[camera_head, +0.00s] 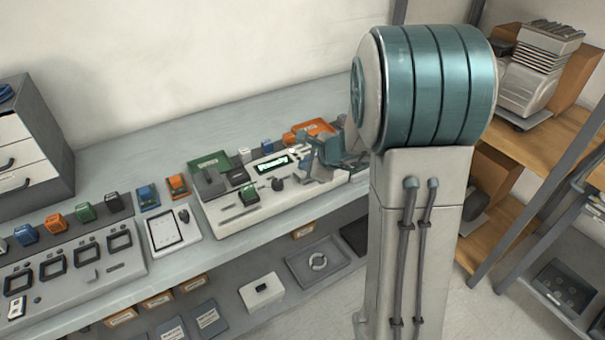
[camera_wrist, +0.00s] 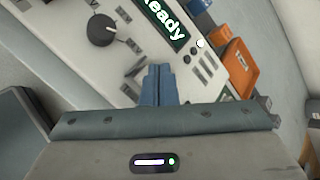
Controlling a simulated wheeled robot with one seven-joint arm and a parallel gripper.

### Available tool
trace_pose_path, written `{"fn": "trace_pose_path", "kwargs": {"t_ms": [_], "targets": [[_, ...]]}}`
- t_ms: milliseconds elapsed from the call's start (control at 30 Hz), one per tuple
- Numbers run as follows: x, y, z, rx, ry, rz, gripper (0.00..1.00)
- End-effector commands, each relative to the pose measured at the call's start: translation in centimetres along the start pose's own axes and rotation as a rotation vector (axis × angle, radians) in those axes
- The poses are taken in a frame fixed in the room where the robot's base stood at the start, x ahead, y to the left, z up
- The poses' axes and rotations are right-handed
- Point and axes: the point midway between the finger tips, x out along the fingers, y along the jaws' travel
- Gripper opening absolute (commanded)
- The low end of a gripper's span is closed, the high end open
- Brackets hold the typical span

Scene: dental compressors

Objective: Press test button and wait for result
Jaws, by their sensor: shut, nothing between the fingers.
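The white tester panel (camera_head: 228,222) lies on the grey bench, with a dark display (camera_head: 273,165) reading "Ready"; the display also shows at the top of the wrist view (camera_wrist: 165,22). A dark knob (camera_wrist: 101,30) is left of the display. I cannot tell which is the test button. My gripper (camera_wrist: 158,70) is shut and empty, its tips over the panel below the display; contact cannot be told. In the head view my gripper (camera_head: 325,155) is at the panel's right end, partly hidden.
A green block (camera_head: 249,192) sits on the panel's left part. An orange tray (camera_head: 316,128) and a green tray (camera_head: 210,162) stand behind it. A tablet (camera_head: 172,230) and a grey rack (camera_head: 75,280) with several square slots are to the left. A drawer unit (camera_head: 30,145) stands far left.

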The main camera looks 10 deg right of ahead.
Motion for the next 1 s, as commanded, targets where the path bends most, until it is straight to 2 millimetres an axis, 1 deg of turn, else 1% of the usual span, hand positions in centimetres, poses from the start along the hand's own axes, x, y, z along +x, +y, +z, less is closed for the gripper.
{"fn": "trace_pose_path", "kwargs": {"t_ms": [667,1000], "targets": [[0.03,0.02,-0.02,0.0,0.0,0.0,0.0],[0.67,0.49,-0.47,-0.001,0.0,0.0,0.0]]}}
